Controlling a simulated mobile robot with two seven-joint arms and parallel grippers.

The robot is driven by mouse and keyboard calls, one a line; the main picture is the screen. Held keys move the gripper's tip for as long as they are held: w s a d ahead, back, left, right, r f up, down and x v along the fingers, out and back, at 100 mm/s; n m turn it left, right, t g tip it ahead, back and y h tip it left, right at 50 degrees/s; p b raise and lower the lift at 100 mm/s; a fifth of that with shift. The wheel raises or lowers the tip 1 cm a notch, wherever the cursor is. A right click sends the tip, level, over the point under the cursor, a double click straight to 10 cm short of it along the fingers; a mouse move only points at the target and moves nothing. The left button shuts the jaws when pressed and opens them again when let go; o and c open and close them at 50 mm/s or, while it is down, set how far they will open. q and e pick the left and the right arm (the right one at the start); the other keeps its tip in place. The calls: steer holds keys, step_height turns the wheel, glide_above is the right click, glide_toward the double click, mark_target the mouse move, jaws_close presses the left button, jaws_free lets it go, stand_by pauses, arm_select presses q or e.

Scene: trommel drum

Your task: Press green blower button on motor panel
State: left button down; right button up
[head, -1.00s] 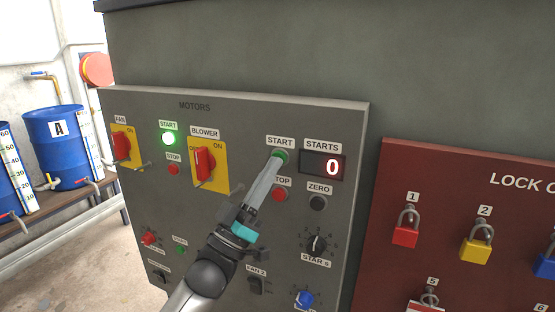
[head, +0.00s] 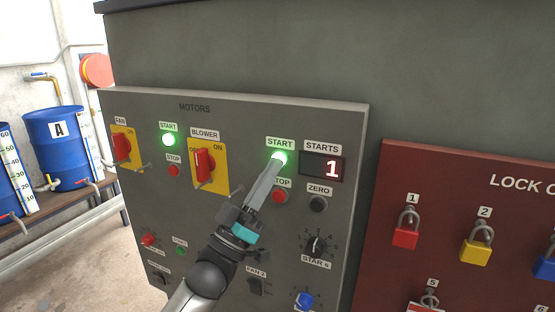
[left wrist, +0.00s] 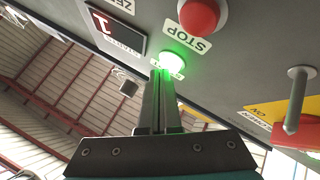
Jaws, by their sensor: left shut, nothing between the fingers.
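The green blower START button (head: 279,158) is lit bright on the grey motor panel (head: 215,220), right of the BLOWER switch (head: 204,166). My left gripper (head: 274,166) is shut and empty, its fingertips at the button and seemingly touching it. The glowing button (left wrist: 173,61) also shows in the left wrist view, just past the closed fingertips (left wrist: 162,74). The STARTS display (head: 322,167) reads 1. The red STOP button (head: 280,195) sits just below START, its label partly hidden by the gripper. My right gripper is not in view.
The fan START button (head: 168,139) is also lit green. A black ZERO button (head: 317,203) and a STAR knob (head: 317,243) lie close to the arm. A red lockout board (head: 450,240) with padlocks is at right. Blue drums (head: 55,146) stand at far left.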

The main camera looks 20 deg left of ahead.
arm_select(q)
steer(key=shift+s, duration=0.65)
steer(key=shift+s+a+p, duration=0.15)
steer(key=shift+s+p, duration=1.15)
steer(key=shift+s, duration=1.2)
steer(key=shift+w, duration=0.1)
